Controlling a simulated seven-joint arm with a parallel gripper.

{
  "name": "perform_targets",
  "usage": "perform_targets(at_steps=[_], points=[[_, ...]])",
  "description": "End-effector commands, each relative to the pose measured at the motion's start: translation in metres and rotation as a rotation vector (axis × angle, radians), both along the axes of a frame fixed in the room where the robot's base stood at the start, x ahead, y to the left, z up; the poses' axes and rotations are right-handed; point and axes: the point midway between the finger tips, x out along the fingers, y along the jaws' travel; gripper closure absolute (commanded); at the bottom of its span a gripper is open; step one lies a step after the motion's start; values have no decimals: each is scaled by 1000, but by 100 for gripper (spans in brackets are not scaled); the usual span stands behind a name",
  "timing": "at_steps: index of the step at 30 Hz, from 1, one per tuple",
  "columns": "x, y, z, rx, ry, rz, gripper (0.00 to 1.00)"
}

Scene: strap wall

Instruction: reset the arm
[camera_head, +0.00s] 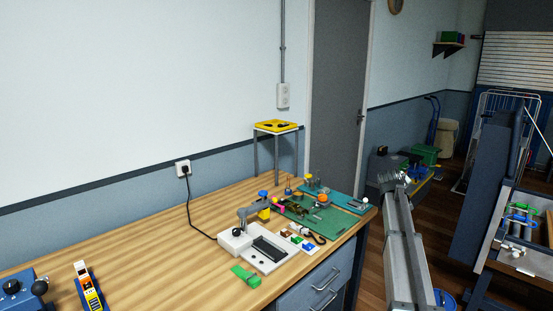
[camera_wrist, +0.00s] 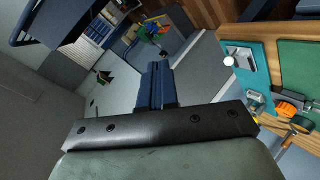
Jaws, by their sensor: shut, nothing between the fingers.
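My gripper (camera_wrist: 155,72) shows in the wrist view, with its dark blue fingers together and nothing between them. In that view it points past the corner of the workbench, and the bench top lies to its right. The fingers are apart from everything on the bench. In the head view, a grey metal arm link of mine rises from the bottom edge, to the right of the wooden workbench (camera_head: 150,235). I cannot make out the fingers clearly in the head view.
On the bench are a white device (camera_head: 268,252), a green strap-like piece (camera_head: 245,276), a green mat (camera_head: 318,221) and a teal tray (camera_head: 345,200) at the right end. A yellow-topped stand (camera_head: 276,127) is behind. The bench's left middle is clear.

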Motion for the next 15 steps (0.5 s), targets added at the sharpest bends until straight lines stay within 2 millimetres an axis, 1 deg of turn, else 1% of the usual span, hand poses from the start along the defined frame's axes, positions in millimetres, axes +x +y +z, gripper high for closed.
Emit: perform_targets(at_steps=[1,2,3,5,6,8,9,11,12,14,15], points=[[-10,-9,-22,15,19,-13,100],[-14,-11,-33,23,29,-18,100],[-19,-12,-48,37,42,-23,100],[-25,-11,-71,59,62,-29,100],[-30,-8,-87,73,77,-33,100],[-37,-3,-112,97,101,-37,100],[-42,2,-129,114,117,-40,100],[-51,11,-157,143,145,-45,100],[-58,18,-177,162,167,-48,100],[-68,29,-206,192,197,-52,100],[-76,36,-224,210,218,-55,100]])
